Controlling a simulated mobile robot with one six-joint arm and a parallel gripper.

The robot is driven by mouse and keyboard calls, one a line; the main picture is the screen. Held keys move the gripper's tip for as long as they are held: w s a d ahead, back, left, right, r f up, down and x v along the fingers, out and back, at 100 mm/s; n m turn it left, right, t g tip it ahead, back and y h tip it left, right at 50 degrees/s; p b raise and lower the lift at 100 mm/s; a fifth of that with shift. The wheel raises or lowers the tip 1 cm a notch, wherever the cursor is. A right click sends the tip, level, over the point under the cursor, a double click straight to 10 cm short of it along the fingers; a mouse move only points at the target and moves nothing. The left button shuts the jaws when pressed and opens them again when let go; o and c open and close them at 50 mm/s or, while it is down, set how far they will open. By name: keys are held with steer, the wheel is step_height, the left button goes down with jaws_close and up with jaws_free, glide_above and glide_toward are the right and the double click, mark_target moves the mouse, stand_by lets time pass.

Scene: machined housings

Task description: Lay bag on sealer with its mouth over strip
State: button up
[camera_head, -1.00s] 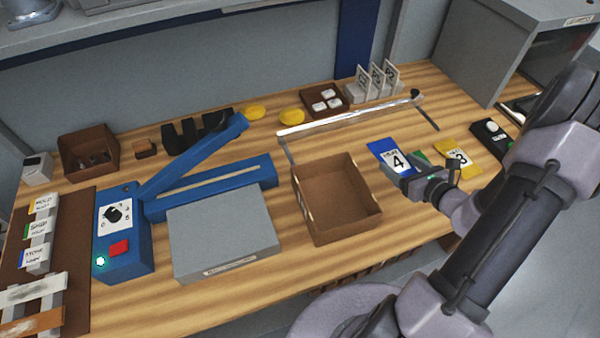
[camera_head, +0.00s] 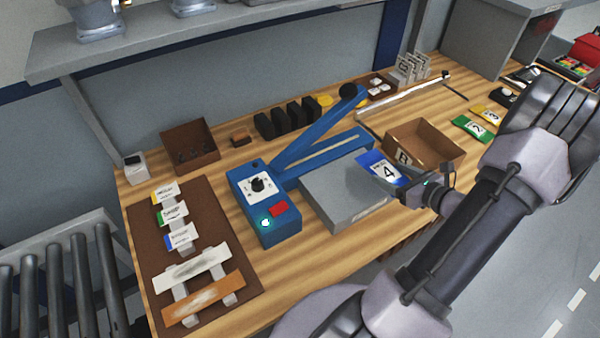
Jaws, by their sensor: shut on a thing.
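My gripper (camera_head: 418,187) is shut on a blue bag (camera_head: 378,166) with a white label marked 4. The bag is over the right part of the sealer's grey platform (camera_head: 338,199); I cannot tell whether it touches it. The blue sealer (camera_head: 263,212) has a dial, a red button and a lit green lamp. Its blue arm (camera_head: 318,127) is raised, and the pale strip (camera_head: 333,149) lies bare on the blue bar behind the platform. The bag's far end is short of the strip.
A brown open box (camera_head: 425,142) stands just right of the bag. Green (camera_head: 472,128) and yellow (camera_head: 487,114) bags lie on the table at right. A brown board (camera_head: 150,290) with labelled pieces lies at left. Black blocks (camera_head: 285,120) stand behind the sealer.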

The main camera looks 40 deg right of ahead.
steer(key=b, duration=0.3)
glide_above(340, 169)
steer(key=shift+f, duration=0.85)
step_height(340, 169, down, 4)
steer(key=shift+r+b, duration=0.15)
steer(key=shift+b, duration=0.45)
steer(key=shift+r, duration=0.15)
steer(key=shift+f+b, duration=0.4)
steer(key=shift+f, duration=0.1)
steer(key=o, duration=1.4)
steer(key=shift+r, duration=0.1)
